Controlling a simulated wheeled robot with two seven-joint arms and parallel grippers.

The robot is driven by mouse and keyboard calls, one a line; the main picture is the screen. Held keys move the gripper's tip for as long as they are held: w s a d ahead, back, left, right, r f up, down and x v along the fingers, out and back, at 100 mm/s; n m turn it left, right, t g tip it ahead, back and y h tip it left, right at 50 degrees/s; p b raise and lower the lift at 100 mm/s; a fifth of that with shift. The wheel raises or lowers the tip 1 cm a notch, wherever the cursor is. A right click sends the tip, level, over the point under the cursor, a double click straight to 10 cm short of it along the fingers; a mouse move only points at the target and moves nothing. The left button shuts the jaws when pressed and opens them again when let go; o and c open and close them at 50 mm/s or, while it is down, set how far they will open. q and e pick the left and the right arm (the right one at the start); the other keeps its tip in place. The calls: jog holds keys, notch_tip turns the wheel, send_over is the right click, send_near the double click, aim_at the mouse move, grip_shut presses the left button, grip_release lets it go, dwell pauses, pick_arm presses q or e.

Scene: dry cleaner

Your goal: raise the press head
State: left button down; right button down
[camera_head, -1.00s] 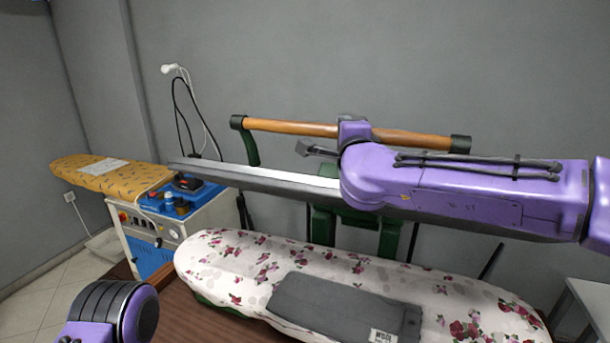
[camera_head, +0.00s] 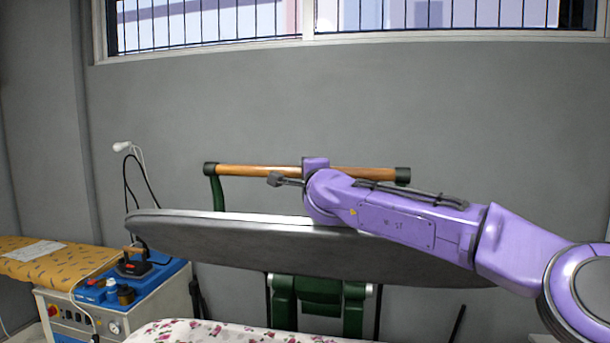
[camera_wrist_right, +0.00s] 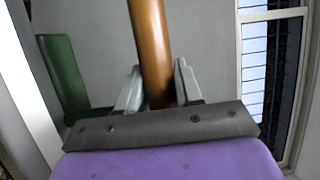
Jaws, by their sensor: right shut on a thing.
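The press head (camera_head: 300,248) is a long grey padded plate, raised well above the floral press bed (camera_head: 200,333), with its underside showing. Its wooden handle bar (camera_head: 258,170) has black end caps and runs along the back, on green arms. My right gripper (camera_wrist_right: 160,98) is shut on the wooden handle bar, which shows between its two fingers in the right wrist view. In the head view my purple right arm hides part of the bar and the fingers. My left gripper is not in view.
A blue and white ironing unit (camera_head: 130,290) with an iron (camera_head: 133,264) stands at the left, beside a yellow-covered board (camera_head: 50,262). A grey wall (camera_head: 430,120) with a barred window (camera_head: 210,22) is behind the press.

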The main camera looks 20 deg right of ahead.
jog(key=c, duration=0.8)
grip_release()
jog(key=shift+s+f, duration=0.15)
jog(key=s+b, duration=0.2)
jog(key=s, duration=0.1)
jog(key=s+b, duration=0.1)
jog(key=s, duration=0.2)
jog(key=s+b, duration=0.2)
jog(key=s, duration=0.2)
jog(key=shift+a+f+b, duration=0.15)
jog(key=shift+a+b, duration=0.15)
